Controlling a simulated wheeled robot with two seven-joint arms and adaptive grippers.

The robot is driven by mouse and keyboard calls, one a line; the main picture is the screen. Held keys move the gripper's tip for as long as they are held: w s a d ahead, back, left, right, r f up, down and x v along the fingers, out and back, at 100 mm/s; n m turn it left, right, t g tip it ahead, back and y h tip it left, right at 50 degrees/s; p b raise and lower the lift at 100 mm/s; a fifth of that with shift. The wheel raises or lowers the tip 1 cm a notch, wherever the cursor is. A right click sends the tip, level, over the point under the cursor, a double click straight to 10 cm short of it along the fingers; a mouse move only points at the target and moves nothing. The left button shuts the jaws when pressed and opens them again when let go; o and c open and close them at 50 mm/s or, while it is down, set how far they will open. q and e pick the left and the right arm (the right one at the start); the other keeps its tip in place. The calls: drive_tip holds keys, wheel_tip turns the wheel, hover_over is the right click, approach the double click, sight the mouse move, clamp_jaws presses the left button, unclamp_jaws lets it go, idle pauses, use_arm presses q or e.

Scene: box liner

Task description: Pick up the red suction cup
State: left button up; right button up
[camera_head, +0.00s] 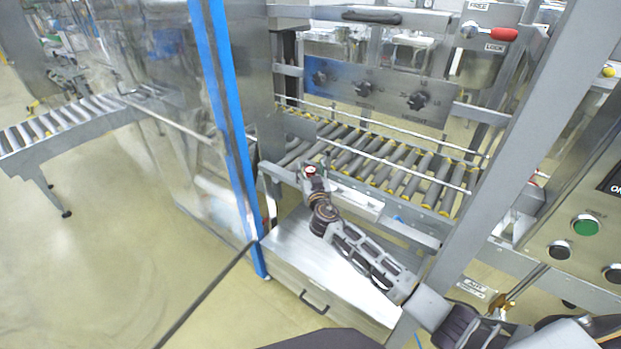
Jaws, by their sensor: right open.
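A small red piece (311,170), which looks like the red suction cup, shows at the front edge of the roller conveyor, left of centre. It is too small to make out its shape. My right arm comes in from the lower right, and my right gripper (318,188) is at its far end, just below the red piece. The gripper is open, but its fingers are hard to tell apart. I cannot tell whether it touches the red piece. My left gripper is not in view.
The roller conveyor (400,172) lies behind the gripper, under a panel with black knobs (362,89). A blue-edged post (228,110) stands to the left. A metal drawer unit (300,262) is below the gripper. A slanted grey frame bar (500,150) stands right.

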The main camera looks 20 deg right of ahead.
drive_tip(key=shift+w, duration=0.4)
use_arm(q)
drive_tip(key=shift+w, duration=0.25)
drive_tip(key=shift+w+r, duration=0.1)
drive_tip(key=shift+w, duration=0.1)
use_arm(e)
drive_tip(key=c, duration=1.1)
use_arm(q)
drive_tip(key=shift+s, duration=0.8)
use_arm(e)
drive_tip(key=shift+c, duration=0.2)
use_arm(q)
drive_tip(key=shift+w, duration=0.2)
use_arm(e)
drive_tip(key=shift+r, duration=0.15)
